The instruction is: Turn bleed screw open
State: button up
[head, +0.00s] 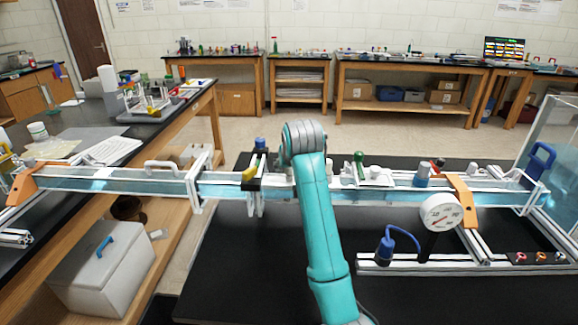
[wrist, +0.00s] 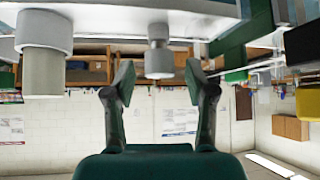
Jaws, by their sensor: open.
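In the wrist view, which looks upside down, my gripper (wrist: 160,68) is open with its two dark fingers apart. A small grey stepped knob (wrist: 158,60), possibly the bleed screw, shows between the fingertips, with gaps on both sides. I cannot tell how deep it lies between them. It hangs from a pale surface at the top of that view.
A larger white and grey cylinder (wrist: 42,65) stands left of my fingers in the wrist view; a yellow part (wrist: 307,103) is at right.

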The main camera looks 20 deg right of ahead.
jog(key=shift+w+f, duration=0.35)
grip_shut()
jog(key=shift+d+n+y, duration=0.1)
jog(key=shift+n+y, duration=0.2)
jog(key=shift+n, duration=0.1)
jog(key=shift+d+n+y, duration=0.1)
jog(key=shift+n+y, duration=0.7)
jog(key=shift+n, duration=0.2)
jog(key=n+g+y, duration=0.1)
jog(key=n+y, duration=0.1)
jog(key=n, duration=0.1)
jog(key=shift+n+y, duration=0.3)
jog(key=n+g+y, duration=0.1)
jog(key=n, duration=0.2)
jog(key=n+g+y, duration=0.2)
jog(key=n, duration=0.1)
jog(key=shift+y, duration=0.3)
jog(key=shift+n, duration=0.3)
